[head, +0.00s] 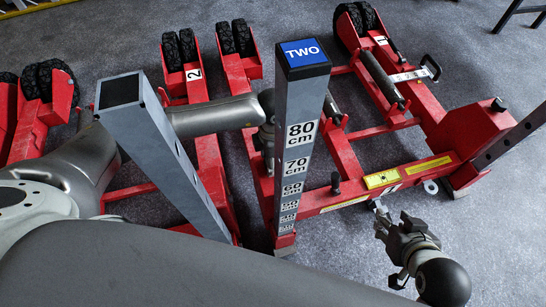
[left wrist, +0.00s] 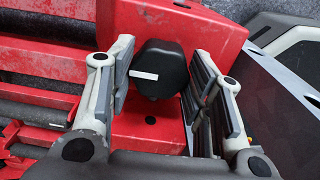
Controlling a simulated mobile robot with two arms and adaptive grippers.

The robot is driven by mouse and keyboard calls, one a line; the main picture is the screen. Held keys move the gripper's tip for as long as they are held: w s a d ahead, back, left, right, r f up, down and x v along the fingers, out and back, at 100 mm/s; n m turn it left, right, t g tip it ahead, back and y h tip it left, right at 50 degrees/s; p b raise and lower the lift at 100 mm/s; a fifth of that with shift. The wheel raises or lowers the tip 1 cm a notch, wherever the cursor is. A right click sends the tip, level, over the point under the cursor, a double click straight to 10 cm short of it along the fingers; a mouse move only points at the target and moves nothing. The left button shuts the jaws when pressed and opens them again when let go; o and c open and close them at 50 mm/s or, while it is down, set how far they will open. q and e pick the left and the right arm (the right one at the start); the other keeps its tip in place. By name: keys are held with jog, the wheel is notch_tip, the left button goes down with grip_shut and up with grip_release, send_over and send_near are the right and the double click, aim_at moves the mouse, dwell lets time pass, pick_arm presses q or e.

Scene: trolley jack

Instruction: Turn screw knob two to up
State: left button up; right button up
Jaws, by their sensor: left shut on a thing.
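In the left wrist view a black screw knob (left wrist: 165,62) with a short white line sits on the red jack frame (left wrist: 228,28). The white line lies roughly sideways, toward the left of the knob. My left gripper (left wrist: 163,82) has one finger pad on each side of the knob and is shut on it. In the head view my left arm reaches behind the grey post marked TWO (head: 299,100), which hides the knob and most of that gripper. My right gripper (head: 380,215) hangs at the lower right, clear of the jack; its finger gap is unclear.
A second grey post (head: 165,150) stands left of the post marked TWO. Red jack arms with black wheels, one marked 2 (head: 193,74) and one marked 1 (head: 381,41), stretch toward the back. Grey floor (head: 470,220) is open at the right.

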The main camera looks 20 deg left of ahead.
dwell(0.3)
pick_arm(q)
jog(key=o, duration=1)
notch_tip(320, 180, up, 12)
dwell(0.4)
